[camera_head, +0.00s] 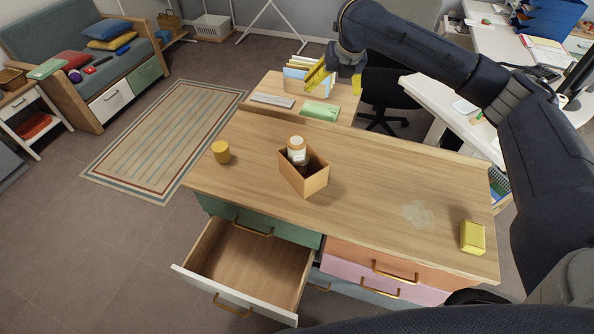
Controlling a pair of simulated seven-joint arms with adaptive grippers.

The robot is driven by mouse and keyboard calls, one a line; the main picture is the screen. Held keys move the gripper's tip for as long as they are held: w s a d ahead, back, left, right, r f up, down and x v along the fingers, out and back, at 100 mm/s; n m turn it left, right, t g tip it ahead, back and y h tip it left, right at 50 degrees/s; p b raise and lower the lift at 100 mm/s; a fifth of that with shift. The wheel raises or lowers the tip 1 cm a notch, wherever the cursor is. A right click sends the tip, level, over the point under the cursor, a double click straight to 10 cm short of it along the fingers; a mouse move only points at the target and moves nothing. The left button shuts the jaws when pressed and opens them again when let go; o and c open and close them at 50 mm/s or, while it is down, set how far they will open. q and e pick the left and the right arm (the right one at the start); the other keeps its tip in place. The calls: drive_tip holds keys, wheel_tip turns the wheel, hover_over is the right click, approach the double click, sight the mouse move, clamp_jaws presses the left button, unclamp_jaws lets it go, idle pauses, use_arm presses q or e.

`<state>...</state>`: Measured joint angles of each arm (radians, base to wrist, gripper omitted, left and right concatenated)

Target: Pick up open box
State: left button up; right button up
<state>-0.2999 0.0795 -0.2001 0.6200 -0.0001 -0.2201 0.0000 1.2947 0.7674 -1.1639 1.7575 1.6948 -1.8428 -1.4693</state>
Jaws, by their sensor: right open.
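The open box (313,187) is a small wooden box with an open top on the wooden desk, left of the middle. A bottle (297,150) with a brownish cap and white label stands up out of it. My right gripper (333,88) has yellow fingers and is open. It hangs beyond the box in the picture, over the far edge of the desk, apart from the box and empty. My left gripper is not in view.
A yellow block or sponge (472,237) lies at the desk's right end, near a pale smear (417,214). A drawer (244,264) stands open at the front left. The desk middle is clear.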

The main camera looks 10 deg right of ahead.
drive_tip(key=s+a+f+n+g, duration=0.3)
drive_tip(key=s+a+f+n, duration=0.35)
drive_tip(key=s+a, duration=0.2)
approach(302, 164)
drive_tip(key=f, duration=0.1)
drive_tip(key=shift+w+a+f, duration=0.1)
drive_tip(key=shift+w+f, duration=0.1)
drive_tip(key=shift+f, duration=0.9)
drive_tip(key=shift+w+d+f, duration=0.1)
drive_tip(key=shift+w+f, duration=0.1)
drive_tip(key=shift+f, duration=0.85)
drive_tip(key=shift+w+a+f, duration=0.1)
drive_tip(key=shift+w+f, duration=0.1)
drive_tip(key=shift+f, duration=0.9)
drive_tip(key=shift+r, duration=0.1)
drive_tip(key=c, duration=1.3)
